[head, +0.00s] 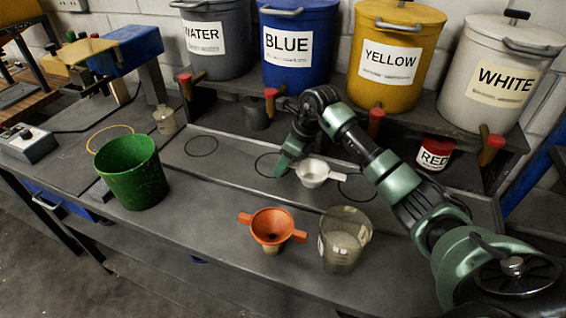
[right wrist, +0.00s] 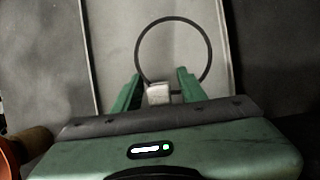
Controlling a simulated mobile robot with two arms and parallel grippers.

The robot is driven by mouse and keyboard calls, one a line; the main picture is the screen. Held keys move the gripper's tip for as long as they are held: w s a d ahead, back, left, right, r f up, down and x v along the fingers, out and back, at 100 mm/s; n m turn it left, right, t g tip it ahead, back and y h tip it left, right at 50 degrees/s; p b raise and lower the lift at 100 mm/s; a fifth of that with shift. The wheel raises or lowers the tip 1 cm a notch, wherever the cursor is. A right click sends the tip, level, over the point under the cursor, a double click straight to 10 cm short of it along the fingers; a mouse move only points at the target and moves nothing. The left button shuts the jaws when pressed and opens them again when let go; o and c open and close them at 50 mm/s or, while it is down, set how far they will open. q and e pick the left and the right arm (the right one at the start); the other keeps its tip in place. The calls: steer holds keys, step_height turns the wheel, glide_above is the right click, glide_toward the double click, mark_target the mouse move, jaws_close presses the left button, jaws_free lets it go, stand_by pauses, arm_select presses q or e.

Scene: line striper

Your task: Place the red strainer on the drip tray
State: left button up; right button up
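The red strainer (head: 272,226), orange-red with two side tabs, sits at the front of the bench, apart from my grippers. A small vessel shows beneath it. The drip tray (head: 225,168) is the long grey strip with dark rings behind it. My right gripper (head: 283,166) is low over the tray's middle, fingers apart. A white strainer (head: 313,173) is beside its fingers. A white tab (right wrist: 158,93) shows between the fingers in the right wrist view, with small gaps on both sides. My left gripper is not in view.
A clear beaker (head: 344,240) stands right of the red strainer. A green bucket (head: 133,172) is at left. Labelled pails stand on a shelf behind, with red-handled taps above the tray. A red pot (head: 435,153) is at the back right. The tray's left part is clear.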

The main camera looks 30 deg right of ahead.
mark_target(299, 167)
steer(key=shift+r, duration=0.3)
steer(key=shift+s+d+r, duration=0.1)
steer(key=shift+d+r, duration=0.05)
steer(key=shift+r, duration=0.2)
steer(key=b+v, duration=0.1)
steer(key=v, duration=0.8)
steer(key=shift+s+d+r+b, duration=0.15)
steer(key=shift+r+b, duration=0.15)
steer(key=shift+b, duration=0.1)
steer(key=shift+s+d+r, duration=0.15)
steer(key=shift+s+r, duration=0.05)
steer(key=shift+r, duration=0.45)
